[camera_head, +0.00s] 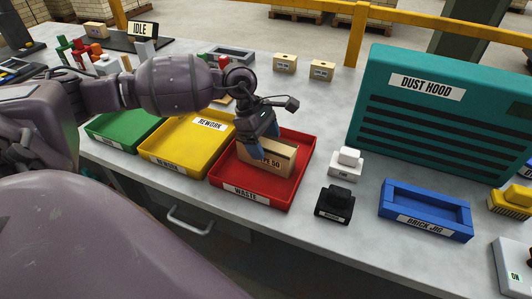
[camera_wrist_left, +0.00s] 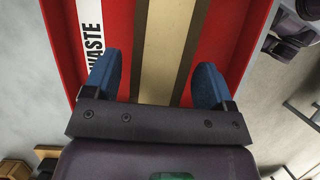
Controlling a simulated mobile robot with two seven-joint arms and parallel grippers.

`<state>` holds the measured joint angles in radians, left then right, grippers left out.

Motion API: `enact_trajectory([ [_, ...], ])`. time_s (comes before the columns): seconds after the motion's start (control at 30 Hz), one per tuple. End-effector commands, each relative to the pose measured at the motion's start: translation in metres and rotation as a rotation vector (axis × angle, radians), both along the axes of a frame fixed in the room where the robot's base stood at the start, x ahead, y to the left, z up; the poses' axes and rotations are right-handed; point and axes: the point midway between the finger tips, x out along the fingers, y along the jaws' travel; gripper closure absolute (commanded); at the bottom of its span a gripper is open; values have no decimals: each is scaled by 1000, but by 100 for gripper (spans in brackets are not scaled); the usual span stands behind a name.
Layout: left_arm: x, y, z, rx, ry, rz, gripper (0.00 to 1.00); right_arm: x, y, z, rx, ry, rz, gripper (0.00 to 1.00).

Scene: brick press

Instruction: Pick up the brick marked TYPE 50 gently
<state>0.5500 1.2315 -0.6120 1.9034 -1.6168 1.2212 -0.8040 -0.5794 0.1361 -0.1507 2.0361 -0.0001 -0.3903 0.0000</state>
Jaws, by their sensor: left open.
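The tan brick marked TYPE 50 (camera_head: 280,158) stands in the red WASTE tray (camera_head: 245,199). Its marking is partly covered by my gripper in the head view. My left gripper (camera_head: 257,150) is over the brick, its blue fingers open. In the left wrist view the brick (camera_wrist_left: 168,50) runs between the two fingers of my left gripper (camera_wrist_left: 158,85), with a gap on each side. The tray's red wall (camera_wrist_left: 65,40) shows there too. My right gripper is not in view.
A yellow REWORK tray (camera_head: 168,150) and a green tray (camera_head: 112,132) stand to the left. A white block (camera_head: 346,164), a black block (camera_head: 334,204) and a blue BRICK JIG (camera_head: 427,208) are to the right. The teal DUST HOOD (camera_head: 440,125) rises behind.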

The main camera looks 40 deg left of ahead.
Motion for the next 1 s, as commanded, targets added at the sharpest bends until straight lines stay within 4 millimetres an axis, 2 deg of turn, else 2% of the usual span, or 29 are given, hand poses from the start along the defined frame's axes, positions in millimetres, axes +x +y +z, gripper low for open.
enact_trajectory([
  [0.1, 1, -7, -18, -1, 3, 0, 22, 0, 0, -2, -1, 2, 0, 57],
  [0.2, 2, -10, -26, 0, 1, 0, 22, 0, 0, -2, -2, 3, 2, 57],
  [0.43, 2, -11, -27, 1, 0, 0, 22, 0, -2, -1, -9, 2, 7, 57],
  [0.77, 2, -10, -27, 1, 0, 0, 71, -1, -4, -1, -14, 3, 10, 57],
  [1.0, 3, -10, -26, 0, -2, 0, 73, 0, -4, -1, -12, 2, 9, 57],
])
